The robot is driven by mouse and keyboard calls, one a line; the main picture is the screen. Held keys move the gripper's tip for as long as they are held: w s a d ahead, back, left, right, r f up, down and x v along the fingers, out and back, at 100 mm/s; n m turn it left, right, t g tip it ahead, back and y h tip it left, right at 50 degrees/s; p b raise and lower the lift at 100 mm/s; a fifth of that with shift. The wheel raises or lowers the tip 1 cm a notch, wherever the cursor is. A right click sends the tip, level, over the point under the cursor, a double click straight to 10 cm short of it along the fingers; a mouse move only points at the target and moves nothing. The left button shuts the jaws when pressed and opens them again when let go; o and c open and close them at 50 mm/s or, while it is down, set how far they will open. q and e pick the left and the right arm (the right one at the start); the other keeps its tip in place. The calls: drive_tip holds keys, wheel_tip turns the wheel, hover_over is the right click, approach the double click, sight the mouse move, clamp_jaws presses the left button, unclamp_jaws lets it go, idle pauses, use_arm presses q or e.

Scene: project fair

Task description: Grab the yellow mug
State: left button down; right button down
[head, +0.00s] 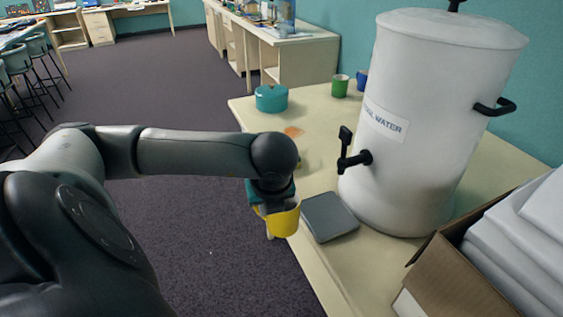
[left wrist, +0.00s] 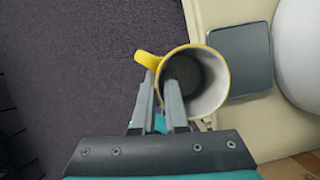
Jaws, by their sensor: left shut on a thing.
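The yellow mug (head: 283,221) is at my left gripper (head: 268,205), by the near left edge of the table in the head view. In the left wrist view the mug (left wrist: 222,94) is seen from above, its inside pale and empty, its handle toward the upper left. My left gripper (left wrist: 168,95) is shut on the mug's wall, one finger inside the opening and one outside. The mug appears to be held over or just beside the table edge; its exact height is hard to tell. My right gripper is in neither view.
A grey flat square pad (head: 329,216) lies on the table (head: 310,110) beside the mug. A large white water dispenser (head: 415,150) with a black tap stands behind it. A teal pot (head: 271,98), a green mug (head: 340,86) and a blue mug (head: 362,80) stand farther back. A cardboard box (head: 455,275) sits front right.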

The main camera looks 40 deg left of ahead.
use_arm(q)
drive_tip(key=s, duration=0.1)
drive_tip(key=s+a, duration=0.1)
drive_tip(key=s, duration=0.1)
drive_tip(key=shift+s+a, duration=0.25)
drive_tip(key=shift+s, duration=0.2)
idle(1.7)
